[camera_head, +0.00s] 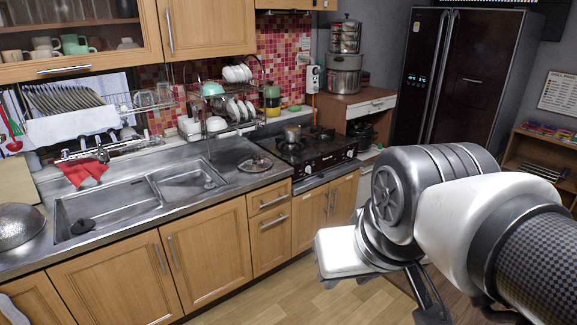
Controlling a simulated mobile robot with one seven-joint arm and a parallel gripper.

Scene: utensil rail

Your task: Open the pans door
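Several wooden cabinet doors are shut below the counter. Two wide ones, the left door (115,287) and the right door (207,252), are under the sink, with upright metal handles. A pair of narrower doors (326,212) is under the stove. No label shows which is the pans door, and no pans inside can be seen. My gripper (425,300) hangs from my arm at the lower right, above the floor and apart from the cabinets. One dark finger shows; the rest is hidden behind the wrist, so its opening cannot be told.
The steel counter (235,160) holds a sink (120,210) and a stove (305,147). A small pan (292,133) is on the stove. A dark fridge (465,80) stands at the back right. The wooden floor (290,292) before the cabinets is clear. Drawers (268,211) sit between the doors.

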